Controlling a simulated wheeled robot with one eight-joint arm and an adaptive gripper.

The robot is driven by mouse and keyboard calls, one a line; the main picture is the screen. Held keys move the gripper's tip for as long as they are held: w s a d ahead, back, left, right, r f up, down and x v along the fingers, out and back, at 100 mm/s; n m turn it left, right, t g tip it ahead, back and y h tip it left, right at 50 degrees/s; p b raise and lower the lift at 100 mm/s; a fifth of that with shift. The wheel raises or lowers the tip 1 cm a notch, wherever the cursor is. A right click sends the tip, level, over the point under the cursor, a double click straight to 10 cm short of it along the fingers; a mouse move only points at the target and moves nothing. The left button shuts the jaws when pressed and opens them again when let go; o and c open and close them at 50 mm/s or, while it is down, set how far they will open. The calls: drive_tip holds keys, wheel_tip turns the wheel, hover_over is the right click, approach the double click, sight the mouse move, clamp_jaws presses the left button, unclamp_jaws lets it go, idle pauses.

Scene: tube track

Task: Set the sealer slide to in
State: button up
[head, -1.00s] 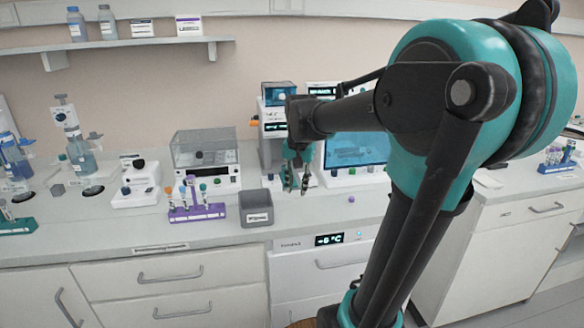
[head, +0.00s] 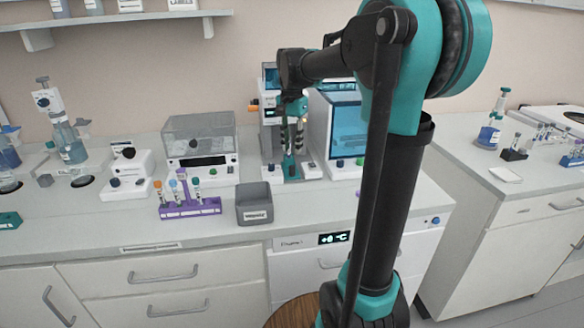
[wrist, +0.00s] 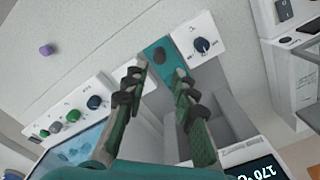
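The sealer (head: 270,105) is a light-coloured upright machine standing at the back of the bench, left of a blue-screened unit. In the head view the teal slide (head: 290,168) is low at the machine's front, just below my fingers. My gripper (wrist: 160,75) is open and empty, its dark green fingers apart. My gripper (head: 291,142) points down in the head view. I see no contact.
A dial panel (wrist: 203,44) sits beside the slide. The screen unit (head: 346,130) is close on the right. A grey bin (head: 254,204), a purple tube rack (head: 190,208) and a clear-lidded device (head: 200,145) stand to the left. The bench front is clear.

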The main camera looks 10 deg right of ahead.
sight(292, 167)
wheel_tip(292, 167, down, 9)
drive_tip(key=shift+r, duration=0.2)
drive_tip(key=shift+c, duration=0.2)
clamp_jaws()
